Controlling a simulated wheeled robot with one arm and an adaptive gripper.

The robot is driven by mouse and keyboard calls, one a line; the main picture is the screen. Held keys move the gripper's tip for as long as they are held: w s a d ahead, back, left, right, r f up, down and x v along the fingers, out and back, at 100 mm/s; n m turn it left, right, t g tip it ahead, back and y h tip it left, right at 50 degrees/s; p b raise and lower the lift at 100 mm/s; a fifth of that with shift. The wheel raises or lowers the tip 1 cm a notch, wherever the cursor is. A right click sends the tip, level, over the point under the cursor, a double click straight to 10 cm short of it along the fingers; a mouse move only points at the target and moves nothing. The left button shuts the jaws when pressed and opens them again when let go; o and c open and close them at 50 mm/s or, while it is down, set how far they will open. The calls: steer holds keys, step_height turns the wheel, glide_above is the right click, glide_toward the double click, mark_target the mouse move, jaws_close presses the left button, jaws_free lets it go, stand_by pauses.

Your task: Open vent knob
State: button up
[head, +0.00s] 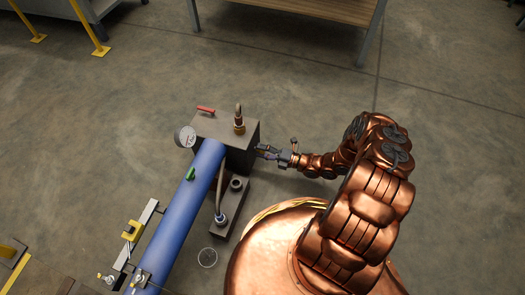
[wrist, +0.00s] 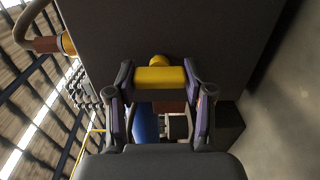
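The vent knob looks like a yellow bar-shaped handle (wrist: 160,77) on the dark face of a box in the wrist view. My gripper (wrist: 160,90) has one finger at each end of this handle, with the handle lying between the fingertips. Any gap between fingers and handle is too small to tell. In the head view my gripper (head: 264,152) is at the right side of the dark box (head: 243,146). The yellow handle is hidden there.
A blue pipe (head: 185,215) runs from the box to the lower left. A gauge (head: 185,137), a red lever (head: 206,110) and a brass fitting (head: 239,122) are at the box. The floor to the right and behind is clear up to a wooden-topped table (head: 320,8).

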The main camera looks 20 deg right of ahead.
steer(key=o, duration=0.3)
steer(key=shift+o, duration=0.2)
steer(key=v, duration=1.2)
stand_by(0.3)
